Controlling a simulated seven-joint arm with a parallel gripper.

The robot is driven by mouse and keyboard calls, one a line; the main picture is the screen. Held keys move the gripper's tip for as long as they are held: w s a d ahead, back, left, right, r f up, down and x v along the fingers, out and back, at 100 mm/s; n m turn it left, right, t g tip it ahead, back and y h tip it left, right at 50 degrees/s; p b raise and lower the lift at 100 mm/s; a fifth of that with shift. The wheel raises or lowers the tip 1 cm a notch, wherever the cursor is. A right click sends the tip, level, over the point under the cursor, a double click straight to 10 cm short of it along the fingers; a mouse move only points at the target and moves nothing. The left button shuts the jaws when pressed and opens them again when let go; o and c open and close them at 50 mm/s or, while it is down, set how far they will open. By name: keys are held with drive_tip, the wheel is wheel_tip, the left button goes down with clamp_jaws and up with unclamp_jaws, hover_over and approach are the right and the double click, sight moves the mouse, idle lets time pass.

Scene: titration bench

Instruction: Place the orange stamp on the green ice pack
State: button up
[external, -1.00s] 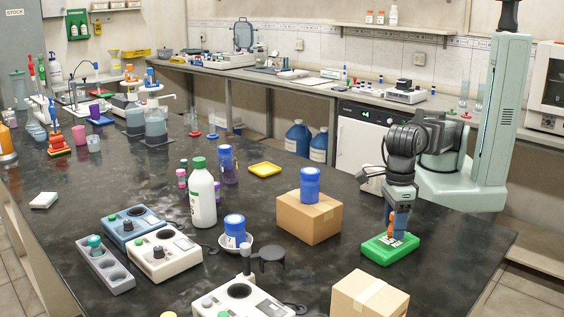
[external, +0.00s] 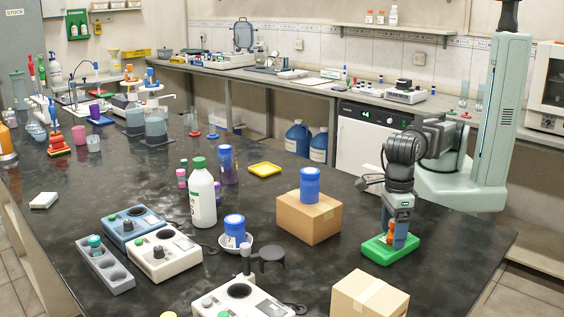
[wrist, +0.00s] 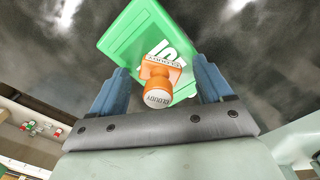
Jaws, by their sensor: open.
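The green ice pack (external: 372,249) lies flat on the dark bench below my gripper. It also shows in the wrist view (wrist: 130,38), with white lettering on it. The orange stamp (wrist: 160,71) stands on the ice pack's top, its round knob towards the wrist camera; it looks upright. In the external view the stamp (external: 391,230) is partly hidden by a finger. My gripper (external: 394,236) is open and low over the pack, with its blue fingers on either side of the stamp. In the wrist view a gap shows between the stamp and each finger.
A cardboard box (external: 308,220) with a blue-capped jar (external: 310,185) on it stands to the left. Another cardboard box (external: 368,297) stands in front. A white bottle (external: 202,195) and several instruments are farther left. The bench right of the pack is clear.

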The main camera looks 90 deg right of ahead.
sight(394, 220)
wheel_tip(394, 220, up, 12)
drive_tip(key=shift+d+r, duration=0.15)
drive_tip(key=shift+d, duration=0.15)
idle(0.5)
